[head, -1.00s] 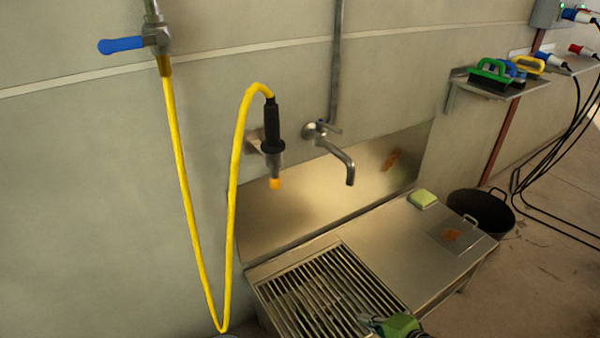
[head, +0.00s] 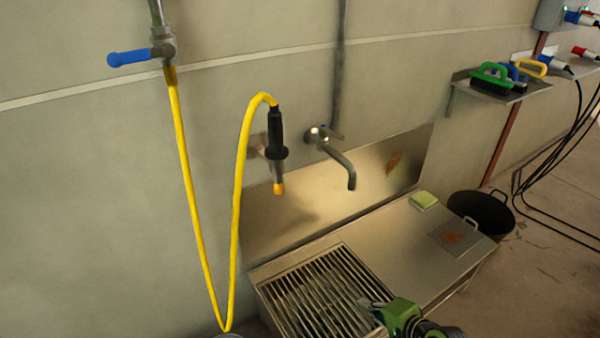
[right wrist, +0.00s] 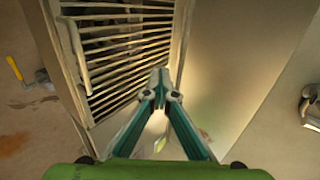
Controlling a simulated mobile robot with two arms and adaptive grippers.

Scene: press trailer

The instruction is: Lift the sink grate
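The sink grate (head: 318,292), a frame of parallel metal bars, lies over the basin at the left end of the steel sink counter (head: 405,235). It also shows in the right wrist view (right wrist: 125,45), with dark shapes beneath its bars. My right gripper (head: 368,303), green and dark, is at the grate's right side in the head view. In the right wrist view its fingertips (right wrist: 160,82) come together near the grate's edge. I see nothing clearly between them, and contact with the grate cannot be told. My left gripper is in neither view.
A tap (head: 338,160) and a yellow hose (head: 236,190) with a black nozzle hang on the wall above the sink. A sponge (head: 424,200) lies at the counter's back right. A black tub (head: 482,210) stands beyond. The counter's middle is clear.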

